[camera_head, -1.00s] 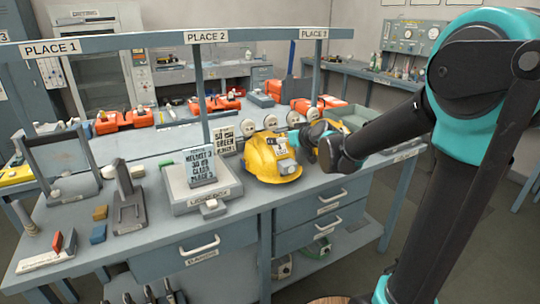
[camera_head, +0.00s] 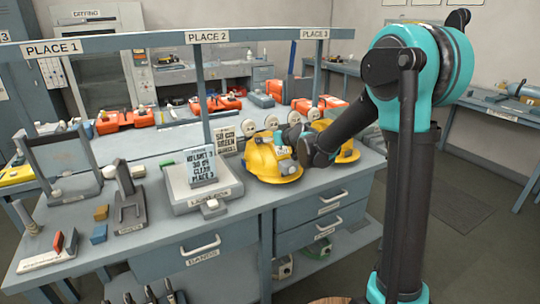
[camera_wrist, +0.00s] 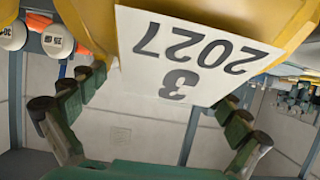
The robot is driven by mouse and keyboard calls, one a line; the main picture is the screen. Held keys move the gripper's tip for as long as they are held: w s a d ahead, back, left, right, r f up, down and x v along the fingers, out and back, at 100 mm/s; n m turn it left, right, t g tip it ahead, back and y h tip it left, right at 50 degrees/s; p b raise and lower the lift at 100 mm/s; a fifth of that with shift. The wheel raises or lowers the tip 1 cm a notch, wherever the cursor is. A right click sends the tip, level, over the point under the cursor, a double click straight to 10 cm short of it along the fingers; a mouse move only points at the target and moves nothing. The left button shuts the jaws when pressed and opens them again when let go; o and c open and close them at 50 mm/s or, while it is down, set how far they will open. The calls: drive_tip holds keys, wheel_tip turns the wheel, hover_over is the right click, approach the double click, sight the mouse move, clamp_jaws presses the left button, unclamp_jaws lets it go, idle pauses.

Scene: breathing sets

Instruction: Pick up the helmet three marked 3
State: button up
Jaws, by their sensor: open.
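A yellow helmet (camera_head: 262,160) with a white tag sits on the bench at the right of the white light box. A second yellow helmet (camera_head: 347,154) stands farther right, partly hidden by my arm. My gripper (camera_head: 286,138) is beside the upper right of the first helmet. In the wrist view, a yellow helmet (camera_wrist: 90,15) fills the top edge, with a white label (camera_wrist: 190,58) reading 3 and 2027 upside down. My gripper's fingers (camera_wrist: 163,92) are spread apart below and beside the label, with nothing visible clasped. Contact with the helmet cannot be told.
The light box (camera_head: 205,195) carries an upright text card (camera_head: 201,167). A card (camera_head: 224,141) and several round white discs (camera_head: 249,128) stand behind the helmets. Orange cases lie on the far bench. The bench front edge has drawers below.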

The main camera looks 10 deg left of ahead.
drive_tip(key=shift+w+a+f, duration=0.15)
drive_tip(key=shift+w+a, duration=0.1)
drive_tip(key=shift+w, duration=0.05)
drive_tip(key=shift+s, duration=0.2)
clamp_jaws()
idle(0.4)
